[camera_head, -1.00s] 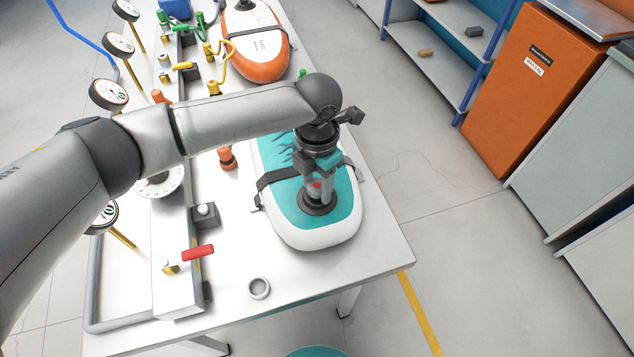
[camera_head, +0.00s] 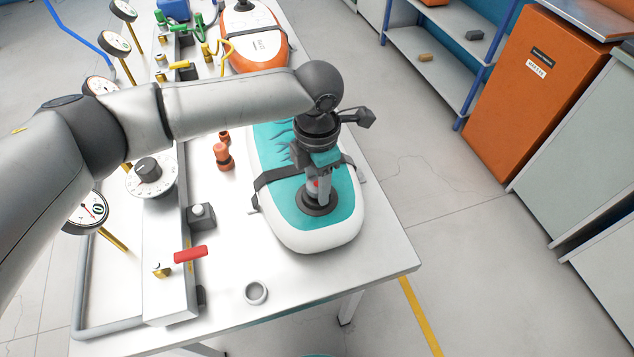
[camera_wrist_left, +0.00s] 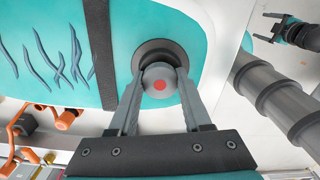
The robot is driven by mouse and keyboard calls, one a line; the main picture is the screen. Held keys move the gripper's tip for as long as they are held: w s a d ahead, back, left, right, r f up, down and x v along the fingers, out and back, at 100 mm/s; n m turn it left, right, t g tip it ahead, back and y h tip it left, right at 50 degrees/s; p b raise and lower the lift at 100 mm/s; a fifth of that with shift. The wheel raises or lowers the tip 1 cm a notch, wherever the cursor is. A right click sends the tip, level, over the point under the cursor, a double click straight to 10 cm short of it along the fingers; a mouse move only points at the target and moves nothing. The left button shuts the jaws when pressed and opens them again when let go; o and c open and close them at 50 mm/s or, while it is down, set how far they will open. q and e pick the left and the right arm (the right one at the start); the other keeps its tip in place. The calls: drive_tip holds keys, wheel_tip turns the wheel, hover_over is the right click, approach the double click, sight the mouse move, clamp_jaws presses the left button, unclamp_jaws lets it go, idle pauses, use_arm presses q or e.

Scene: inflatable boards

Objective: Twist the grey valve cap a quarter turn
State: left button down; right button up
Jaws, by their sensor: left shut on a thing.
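The grey valve cap (camera_wrist_left: 159,82), with a red dot on top, sits in the dark round valve seat (camera_head: 320,203) of the teal and white inflatable board (camera_head: 318,238). My left gripper (camera_head: 317,188) points down at it from above. In the left wrist view its two fingers (camera_wrist_left: 160,95) are closed against opposite sides of the cap. In the head view the fingers and wrist hide most of the cap. My right gripper (camera_wrist_left: 264,27) shows small at the upper right of the left wrist view, its fingers apart and empty, away from the board.
A grey ring (camera_head: 256,292) lies near the table's front edge. A rail with a red-handled valve (camera_head: 190,254), a dial (camera_head: 150,174) and gauges (camera_head: 86,212) stands left of the board. An orange board (camera_head: 255,52) lies behind. Bare tabletop (camera_head: 360,268) lies in front.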

use_arm(q)
drive_tip(key=shift+c, duration=1.3)
unclamp_jaws()
wheel_tip(320, 180, up, 15)
drive_tip(key=p, duration=0.1)
drive_tip(key=shift+p, duration=0.35)
